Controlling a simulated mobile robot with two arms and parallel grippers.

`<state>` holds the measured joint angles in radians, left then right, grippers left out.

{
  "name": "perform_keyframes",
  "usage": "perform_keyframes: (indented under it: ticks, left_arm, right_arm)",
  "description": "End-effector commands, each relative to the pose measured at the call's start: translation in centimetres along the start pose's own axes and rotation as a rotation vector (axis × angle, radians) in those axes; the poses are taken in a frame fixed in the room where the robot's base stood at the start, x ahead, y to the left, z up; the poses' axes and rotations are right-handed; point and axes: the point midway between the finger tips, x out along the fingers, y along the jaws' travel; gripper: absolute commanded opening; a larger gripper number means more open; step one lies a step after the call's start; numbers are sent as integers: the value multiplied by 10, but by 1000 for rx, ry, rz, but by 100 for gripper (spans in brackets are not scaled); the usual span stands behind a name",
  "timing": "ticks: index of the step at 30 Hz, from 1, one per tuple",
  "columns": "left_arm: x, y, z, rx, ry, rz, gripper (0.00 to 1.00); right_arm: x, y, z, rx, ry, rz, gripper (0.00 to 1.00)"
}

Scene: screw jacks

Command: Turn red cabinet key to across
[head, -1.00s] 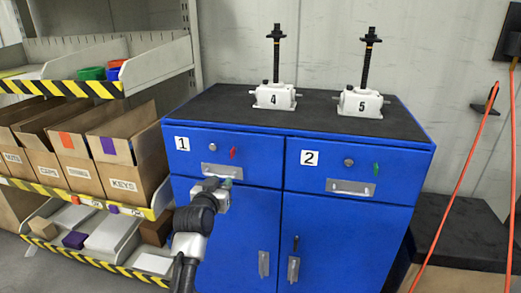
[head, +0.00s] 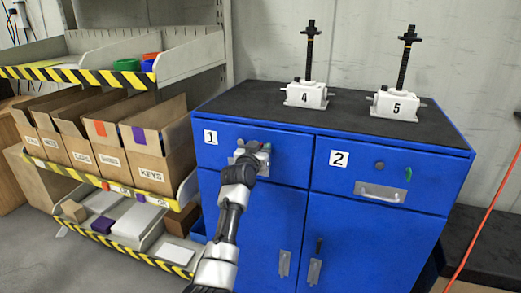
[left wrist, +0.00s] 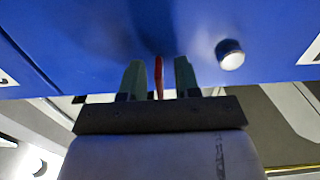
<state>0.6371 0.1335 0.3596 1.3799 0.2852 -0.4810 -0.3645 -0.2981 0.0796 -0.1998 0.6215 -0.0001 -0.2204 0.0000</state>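The blue cabinet (head: 250,215) stands in front of me with drawers marked 1 and 2. The red key sits at the front of drawer 1; in the left wrist view the red key (left wrist: 158,76) shows edge-on between my fingers. My left gripper (head: 258,148) is at the drawer 1 front and mostly hides the key in the head view. In the left wrist view the left gripper (left wrist: 158,80) is open, with a gap on each side of the key. My right gripper is out of view.
A round silver knob (left wrist: 230,54) is beside the key. Drawer 2 has a green key (head: 408,173) and a handle (head: 380,191). Two white screw jacks, 4 (head: 305,95) and 5 (head: 397,106), stand on the cabinet top. A shelf with cardboard boxes (head: 150,160) is at left.

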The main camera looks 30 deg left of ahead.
Motion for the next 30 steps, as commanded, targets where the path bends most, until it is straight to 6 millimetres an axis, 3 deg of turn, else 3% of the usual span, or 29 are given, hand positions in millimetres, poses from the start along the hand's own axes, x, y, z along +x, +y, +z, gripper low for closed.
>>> perform_keyframes:
  ticks: [7,12,14,30]
  left_arm:
    - [0,0,0,0,0,0,32]
    - [0,0,0,0,0,0,6]
    - [0,0,0,0,0,0,0]
    - [0,0,-1,111,-2,0,0]
  right_arm:
    - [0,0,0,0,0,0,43]
    - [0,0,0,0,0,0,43]
    - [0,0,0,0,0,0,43]
    - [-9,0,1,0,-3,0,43]
